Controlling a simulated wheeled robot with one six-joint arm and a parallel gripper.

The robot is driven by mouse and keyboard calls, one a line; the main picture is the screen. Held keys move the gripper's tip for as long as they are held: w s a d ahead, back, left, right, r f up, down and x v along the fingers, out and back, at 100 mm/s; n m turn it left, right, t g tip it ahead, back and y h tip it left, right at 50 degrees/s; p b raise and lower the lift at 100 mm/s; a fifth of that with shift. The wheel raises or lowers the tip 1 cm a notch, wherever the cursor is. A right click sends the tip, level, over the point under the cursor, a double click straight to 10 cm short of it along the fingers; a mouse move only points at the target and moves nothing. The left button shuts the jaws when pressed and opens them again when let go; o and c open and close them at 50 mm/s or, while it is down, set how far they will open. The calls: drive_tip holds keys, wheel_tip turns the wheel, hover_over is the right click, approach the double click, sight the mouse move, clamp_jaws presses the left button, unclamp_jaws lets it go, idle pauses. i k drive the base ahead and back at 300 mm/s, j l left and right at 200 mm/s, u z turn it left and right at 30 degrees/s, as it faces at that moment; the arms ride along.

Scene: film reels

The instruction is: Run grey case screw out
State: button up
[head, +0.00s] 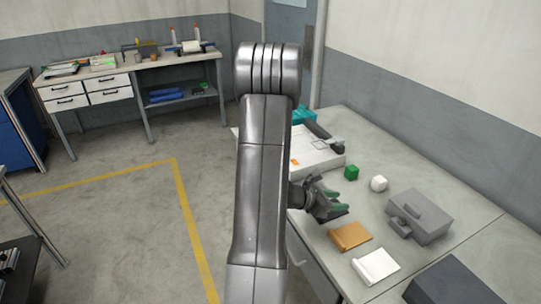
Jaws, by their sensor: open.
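The grey case (424,213) rests on the right-hand table. It is a low box with a raised strip on top and a small block (402,228) on its left front side. A screw is too small to make out. My gripper (345,203) is open and empty over the left part of the table. It is to the left of the grey case and apart from it. My arm hides part of the table's left edge.
A brown block (350,236) and a white block (376,266) lie in front of the case. A white tray-like unit (308,160) stands farther back. A dark box (446,284) is at the front right.

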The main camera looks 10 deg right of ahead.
sight(402, 221)
drive_tip(key=i+j, duration=0.4)
drive_tip(key=i+j+z, duration=0.15)
drive_tip(key=i+j, duration=0.25)
drive_tip(key=j, duration=0.1)
